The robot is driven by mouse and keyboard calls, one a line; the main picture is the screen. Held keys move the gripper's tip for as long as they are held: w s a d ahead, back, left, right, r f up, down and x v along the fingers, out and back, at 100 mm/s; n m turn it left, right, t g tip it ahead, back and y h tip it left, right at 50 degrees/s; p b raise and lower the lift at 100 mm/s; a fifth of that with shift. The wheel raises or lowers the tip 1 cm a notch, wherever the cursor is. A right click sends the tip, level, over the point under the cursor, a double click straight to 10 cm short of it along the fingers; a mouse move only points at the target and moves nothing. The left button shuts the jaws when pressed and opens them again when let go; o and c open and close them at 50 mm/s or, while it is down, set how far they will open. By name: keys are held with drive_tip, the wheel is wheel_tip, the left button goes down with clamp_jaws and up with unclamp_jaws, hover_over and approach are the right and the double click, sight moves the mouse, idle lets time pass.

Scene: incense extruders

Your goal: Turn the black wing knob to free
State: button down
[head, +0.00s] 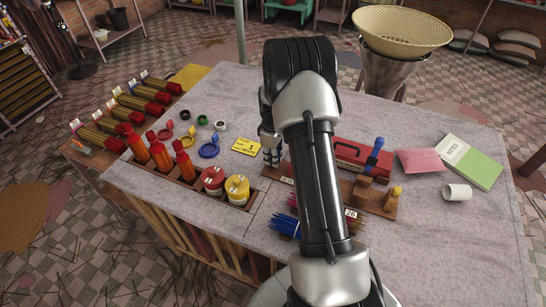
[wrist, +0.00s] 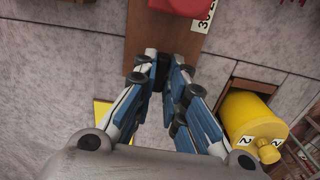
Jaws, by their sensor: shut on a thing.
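My gripper (wrist: 165,72) points down at a brown wooden board (wrist: 166,32) in the wrist view. Its blue-padded fingers are shut on a small dark thing, which looks like the black wing knob (wrist: 162,70); the fingers cover most of it, so its wing position cannot be told. In the head view my gripper (head: 271,155) is left of my arm, at the board's left end. The knob is hidden there. A red body with a number label (wrist: 204,16) sits on the board at the top of the wrist view.
Yellow (head: 237,189) and red (head: 213,180) canisters stand left of my gripper. A yellow card (head: 249,146) lies behind them. The table's front right is clear.

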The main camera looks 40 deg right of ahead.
drive_tip(key=shift+n, duration=0.3)
drive_tip(key=c, duration=1.6)
unclamp_jaws()
drive_tip(key=shift+c, duration=0.2)
wheel_tip(320, 180, up, 12)
drive_tip(key=shift+r, duration=0.1)
